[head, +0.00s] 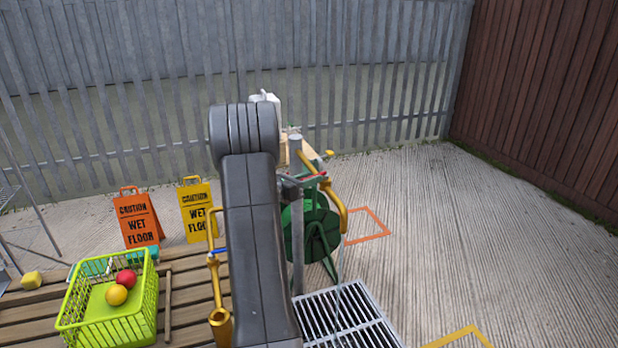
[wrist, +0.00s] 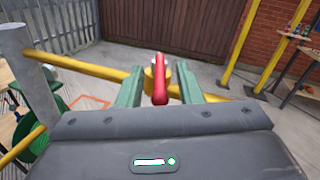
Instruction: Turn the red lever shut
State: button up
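The red lever (wrist: 160,82) shows in the wrist view, between the two green fingers of my gripper (wrist: 158,84). My gripper is open, with a gap on each side of the lever. The lever points roughly along the fingers, across the yellow pipe (wrist: 95,70), which runs behind it. A small yellow valve part (wrist: 149,80) shows just left of the lever. In the head view a small red piece, likely the lever (head: 313,178), shows beside the grey post (head: 296,220); my arm hides much of the area around it.
A green hose reel (head: 310,228) stands behind the post, above a floor grate (head: 345,318). Orange (head: 138,218) and yellow (head: 190,212) wet-floor signs and a lime basket (head: 108,310) with balls are at left. Concrete at right is mostly clear.

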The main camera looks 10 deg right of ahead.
grip_shut()
